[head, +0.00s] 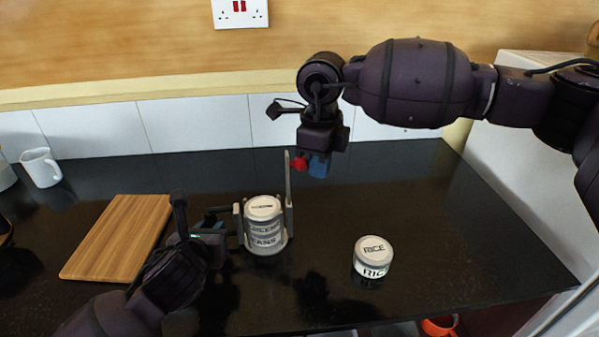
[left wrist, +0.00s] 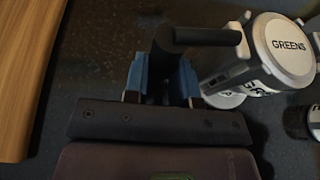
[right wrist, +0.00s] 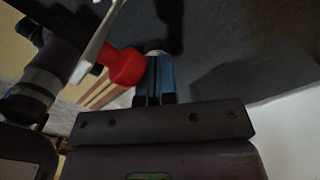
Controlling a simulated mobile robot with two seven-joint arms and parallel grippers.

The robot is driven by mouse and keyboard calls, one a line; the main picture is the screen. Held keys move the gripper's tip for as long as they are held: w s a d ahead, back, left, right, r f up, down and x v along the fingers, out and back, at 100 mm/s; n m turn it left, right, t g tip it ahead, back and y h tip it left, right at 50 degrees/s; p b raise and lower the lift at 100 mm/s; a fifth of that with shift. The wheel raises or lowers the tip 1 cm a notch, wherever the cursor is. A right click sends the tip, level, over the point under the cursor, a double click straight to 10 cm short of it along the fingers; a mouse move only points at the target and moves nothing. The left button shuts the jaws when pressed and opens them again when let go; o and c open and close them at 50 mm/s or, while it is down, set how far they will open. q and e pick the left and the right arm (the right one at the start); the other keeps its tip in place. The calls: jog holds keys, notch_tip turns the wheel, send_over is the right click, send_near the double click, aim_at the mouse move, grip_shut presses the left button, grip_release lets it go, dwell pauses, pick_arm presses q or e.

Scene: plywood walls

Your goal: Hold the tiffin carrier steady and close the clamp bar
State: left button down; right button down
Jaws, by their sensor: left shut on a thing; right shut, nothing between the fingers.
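The tiffin carrier (head: 265,240) stands upright on the dark counter, its round tins stacked in a grey frame. Its top lid reads GREENS in the left wrist view (left wrist: 290,38). The clamp bar (head: 288,180) stands up at the carrier's right side, swung open, with a red knob (head: 299,164) near its top; the knob also shows in the right wrist view (right wrist: 122,66). My left gripper (head: 222,224) is shut on the carrier's dark side handle (left wrist: 205,37). My right gripper (head: 319,165) is shut and empty, its blue fingers just right of the knob; contact is unclear.
A loose tin labelled RICE (head: 373,258) stands on the counter (head: 450,220) to the carrier's right. A wooden board (head: 118,238) lies to the left, with a white jug (head: 41,167) beyond it. The counter right of the carrier is mostly clear. A tiled wall runs behind.

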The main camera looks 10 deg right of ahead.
jog(key=shift+s+a, duration=0.15)
jog(key=shift+a, duration=3)
jog(key=shift+d, duration=0.15)
jog(key=shift+d, duration=0.9)
jog(key=shift+r, duration=4)
pick_arm(q)
jog(key=c, duration=0.8)
grip_release()
jog(key=shift+c, duration=0.2)
jog(key=shift+s, duration=0.1)
